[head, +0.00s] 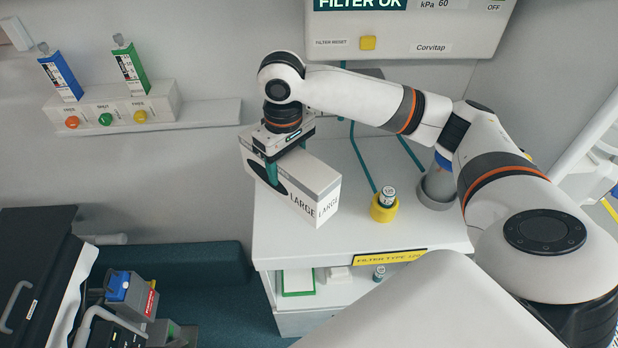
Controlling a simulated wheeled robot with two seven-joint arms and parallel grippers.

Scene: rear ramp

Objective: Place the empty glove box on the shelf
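The glove box (315,201) is a white and grey carton marked LARGE, with a dark oval opening on its front face. It is over the left part of the white cabinet top (300,242), its left end at the cabinet's edge. I cannot tell if it rests there or is slightly raised. My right gripper (286,160) points down over the box, with teal fingers on either side of it, the front one across the opening. It appears shut on the box. A narrow wall shelf (212,112) is at the upper left. My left gripper is out of view.
A white holder (160,98) with blue and green cartons and coloured knobs is at the wall shelf's left; its right part is bare. A yellow-based vial (384,206) and a grey cup (437,188) stand right of the box. A monitor panel (410,30) hangs above.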

